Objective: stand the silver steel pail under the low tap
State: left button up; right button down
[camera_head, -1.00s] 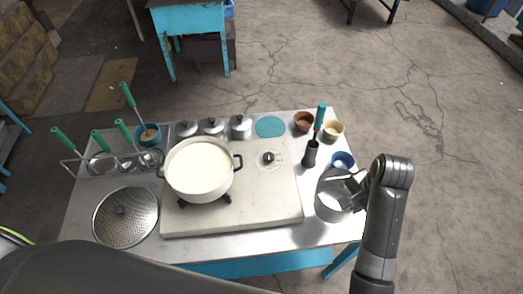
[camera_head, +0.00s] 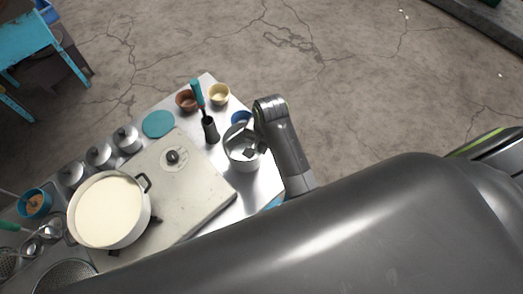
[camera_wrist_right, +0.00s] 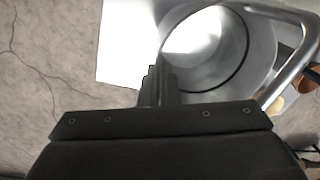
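The silver steel pail (camera_head: 240,160) is at the right end of the metal table, beside a small blue bowl. My right gripper (camera_head: 252,144) reaches it from the right. In the right wrist view, the gripper fingers (camera_wrist_right: 158,84) are close together at the rim of the pail (camera_wrist_right: 262,62), seemingly with the rim between them. The pail's bail handle arcs out to the right there. The pail looks upright and empty; I cannot tell whether it touches the table. No tap is in view. My left gripper is not in view.
The metal table (camera_head: 258,188) holds a hob (camera_head: 195,190) with a pot of milk (camera_head: 108,212). Close to the pail stand a blue bowl (camera_head: 241,117), a dark holder (camera_head: 210,130), a cream bowl (camera_head: 219,94) and a brown bowl (camera_head: 187,101). Open cracked floor lies beyond.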

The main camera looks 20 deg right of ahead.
notch_tip(320, 180, down, 4)
jog(key=shift+f+p, duration=0.2)
jog(key=shift+p, duration=0.15)
jog(key=c, duration=1.7)
grip_release()
jog(key=shift+s, duration=0.1)
jog(key=shift+r, duration=0.15)
